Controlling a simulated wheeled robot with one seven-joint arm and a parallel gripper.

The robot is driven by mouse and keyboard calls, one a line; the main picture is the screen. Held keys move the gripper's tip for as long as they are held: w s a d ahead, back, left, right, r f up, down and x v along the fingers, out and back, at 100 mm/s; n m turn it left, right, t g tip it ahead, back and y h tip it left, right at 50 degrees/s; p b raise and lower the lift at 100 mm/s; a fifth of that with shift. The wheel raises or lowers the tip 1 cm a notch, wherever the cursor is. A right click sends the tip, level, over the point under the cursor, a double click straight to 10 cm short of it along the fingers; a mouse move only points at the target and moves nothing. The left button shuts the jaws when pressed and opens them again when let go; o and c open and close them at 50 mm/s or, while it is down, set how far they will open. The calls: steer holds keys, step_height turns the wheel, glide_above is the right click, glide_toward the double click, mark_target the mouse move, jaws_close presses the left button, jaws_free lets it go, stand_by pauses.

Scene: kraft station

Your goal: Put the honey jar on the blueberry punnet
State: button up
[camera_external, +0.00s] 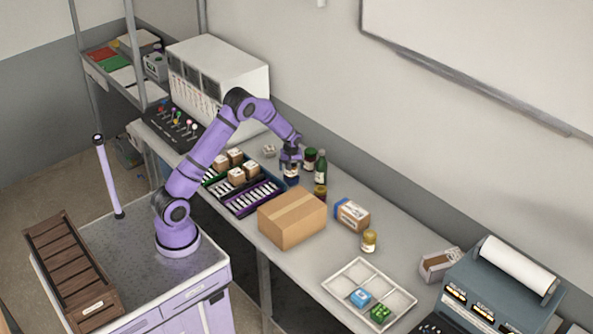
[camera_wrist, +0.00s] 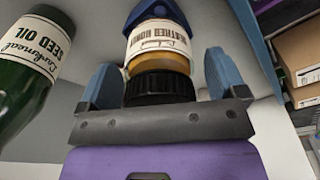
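The honey jar (camera_wrist: 158,52) has a black lid, an amber body and a cream label reading honey. It lies between the blue fingers of my gripper (camera_wrist: 162,70) in the wrist view, lid towards the palm. The fingers stand apart, with a visible gap at the right of the lid. A dark blue thing (camera_wrist: 157,9) shows at the jar's far end; I cannot tell whether it is the punnet. In the external view my gripper (camera_external: 290,161) is over the back of the bench. A small blue pack (camera_external: 361,298) sits in the white tray; its label is unreadable.
A green seed oil bottle (camera_external: 321,168) stands close right of my gripper, among dark jars. Purple-black crates (camera_external: 250,198) and a cardboard box (camera_external: 292,218) are in front. A yellow jar (camera_external: 369,241) and the divided white tray (camera_external: 343,281) are further right.

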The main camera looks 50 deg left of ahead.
steer(key=r, duration=0.8)
steer(key=s+d+r, duration=0.1)
steer(key=r, duration=0.3)
steer(key=shift+r, duration=0.2)
steer(key=s+d+r+m+t+h, duration=0.15)
steer(key=s+r+m, duration=0.35)
steer(key=s+r, duration=1.55)
steer(key=s+d+m+t, duration=0.2)
steer(key=s+m, duration=0.3)
steer(key=s, duration=1.8)
steer(key=shift+s+d+r+m+t, duration=0.3)
steer(key=shift+s+r+m+t, duration=0.05)
steer(key=shift+s+m+t, duration=0.1)
